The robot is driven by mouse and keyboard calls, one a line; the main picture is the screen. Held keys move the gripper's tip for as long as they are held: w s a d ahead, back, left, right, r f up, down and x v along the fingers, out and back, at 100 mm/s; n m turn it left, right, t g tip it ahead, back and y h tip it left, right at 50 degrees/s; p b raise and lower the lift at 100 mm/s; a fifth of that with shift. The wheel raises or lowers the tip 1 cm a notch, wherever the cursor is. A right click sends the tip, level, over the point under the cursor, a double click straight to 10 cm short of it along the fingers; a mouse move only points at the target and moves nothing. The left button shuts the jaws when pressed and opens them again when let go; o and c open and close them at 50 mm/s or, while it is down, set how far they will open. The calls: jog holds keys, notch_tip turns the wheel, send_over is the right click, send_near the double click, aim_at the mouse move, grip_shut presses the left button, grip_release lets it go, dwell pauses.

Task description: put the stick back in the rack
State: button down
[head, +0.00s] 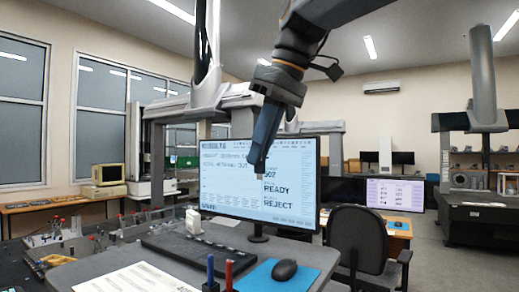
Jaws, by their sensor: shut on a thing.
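My gripper (261,160) reaches down from the top of the head view, in front of the large monitor. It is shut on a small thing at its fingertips. The thing is mostly hidden by the fingers and too small to make out, so I cannot tell its shape or colour. A blue stick (210,268) and a red stick (229,273) stand upright side by side at the bottom edge. Their lower ends sit in dark holders cut off by the frame. I cannot tell whether these belong to the rack.
The grey desk (305,258) carries the monitor (225,180), a black keyboard (190,250), a mouse (285,269) on a blue mat, a paper sheet (135,279) and a white object (193,221). A chair (358,243) stands right. Metal fixtures (60,245) crowd the left.

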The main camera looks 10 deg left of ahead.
jog(key=shift+r+p, duration=1.65)
jog(key=shift+s+a+f+p, duration=0.5)
jog(key=shift+s+a+f, duration=0.55)
jog(key=shift+a+f, duration=2.9)
jog(key=shift+s+a+f+p, duration=0.5)
jog(key=shift+s+a+f, duration=0.75)
jog(key=shift+f, duration=5.05)
jog(key=shift+s+a+f+p, duration=0.65)
jog(key=shift+a+f, duration=2.35)
jog(key=shift+f, duration=2.15)
jog(key=shift+s+f+b, duration=0.15)
jog(key=shift+f+b, duration=0.95)
jog(key=shift+f, duration=0.35)
